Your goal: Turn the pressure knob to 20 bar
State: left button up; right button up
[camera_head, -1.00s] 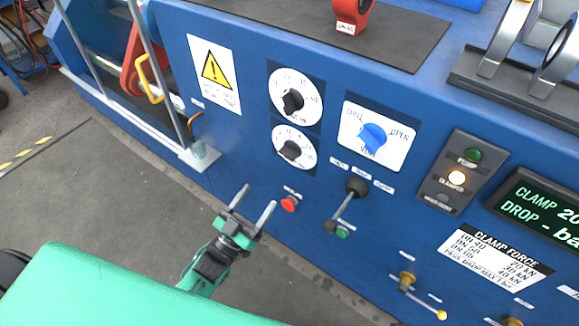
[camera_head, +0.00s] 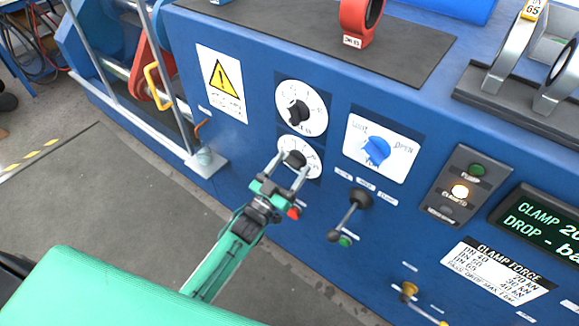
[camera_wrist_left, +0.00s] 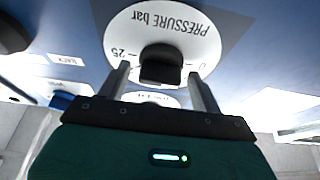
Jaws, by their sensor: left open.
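The pressure knob (camera_head: 295,158) is a black knob on the lower round white dial (camera_head: 314,163) of the blue panel. In the left wrist view the dial (camera_wrist_left: 185,33) appears upside down, with "PRESSURE bar", 0 and 25 readable, and the black knob (camera_wrist_left: 160,66) at its middle. My left gripper (camera_head: 291,164) is open in front of this dial. In the wrist view its fingertips (camera_wrist_left: 158,70) are on either side of the knob, with gaps; how deep they reach past it I cannot tell. The knob's exact reading is not legible. My right gripper is not in view.
A second dial with a black knob (camera_head: 299,113) is just above. A blue valve knob (camera_head: 376,151) and a lever (camera_head: 351,213) are to the right. A red button (camera_head: 294,213) is close beside my gripper. A display (camera_head: 540,228) is at the far right.

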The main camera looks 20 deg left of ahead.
pick_arm(q)
jog(key=c, duration=1)
